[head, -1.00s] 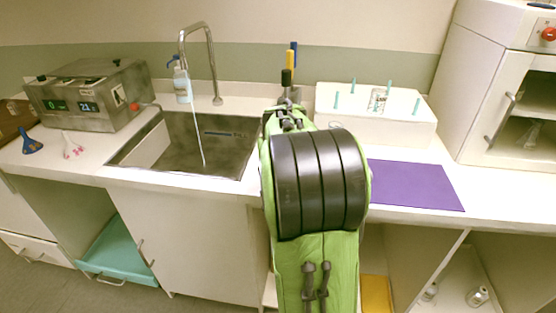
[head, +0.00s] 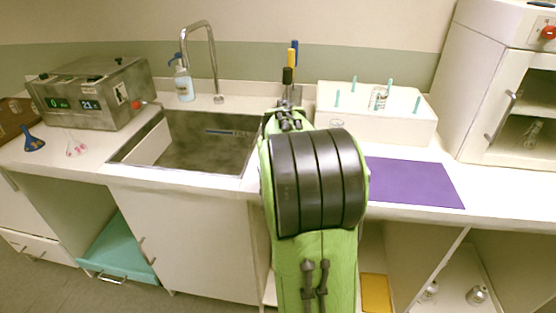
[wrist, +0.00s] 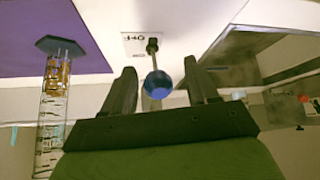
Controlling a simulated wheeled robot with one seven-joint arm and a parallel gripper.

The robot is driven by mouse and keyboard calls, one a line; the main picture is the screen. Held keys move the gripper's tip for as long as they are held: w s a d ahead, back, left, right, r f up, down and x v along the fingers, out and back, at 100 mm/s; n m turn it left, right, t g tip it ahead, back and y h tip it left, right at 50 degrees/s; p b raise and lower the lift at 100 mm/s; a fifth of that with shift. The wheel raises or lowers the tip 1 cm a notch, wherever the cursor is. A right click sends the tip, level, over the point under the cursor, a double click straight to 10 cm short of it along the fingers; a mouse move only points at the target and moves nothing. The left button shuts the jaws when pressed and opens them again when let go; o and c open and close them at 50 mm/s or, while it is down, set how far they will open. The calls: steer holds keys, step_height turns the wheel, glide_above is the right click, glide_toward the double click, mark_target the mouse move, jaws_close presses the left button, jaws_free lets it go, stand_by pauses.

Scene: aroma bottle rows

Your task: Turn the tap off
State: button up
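The tap's tall curved spout (head: 213,60) stands behind the sink (head: 185,150) in the head view. No water stream shows under it. A round blue knob (wrist: 158,84) on a short dark stem shows in the wrist view, by a small white plate (wrist: 134,45) with dark marks. I take it for the tap's handle. My gripper (wrist: 160,68) is open, one finger on each side of the knob, with a visible gap on both sides. In the head view my green arm hides the knob and my fingers.
A clear cylinder (wrist: 54,100) with a blue base stands beside my gripper in the wrist view. A purple mat (head: 412,184) and white rack (head: 375,125) lie to the right. A soap bottle (head: 184,84) stands by the spout.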

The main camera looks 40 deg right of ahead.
steer(key=shift+r, duration=0.15)
steer(key=p+v, duration=0.4)
steer(key=v, duration=1.1)
steer(key=shift+s+a+r+p, duration=0.15)
steer(key=shift+s+a+p, duration=0.05)
steer(key=shift+p, duration=0.1)
steer(key=s+a+r+n+y+p, duration=0.1)
steer(key=s+a+p, duration=0.4)
steer(key=a, duration=0.6)
steer(key=s+a+r+n+y+p, duration=0.2)
steer(key=s+a+n, duration=0.4)
steer(key=s+a, duration=0.3)
steer(key=a+y+p, duration=0.1)
steer(key=a+p, duration=0.1)
steer(key=shift+r+y+p, duration=0.2)
steer(key=shift+y+p, duration=0.1)
steer(key=shift+p, duration=0.1)
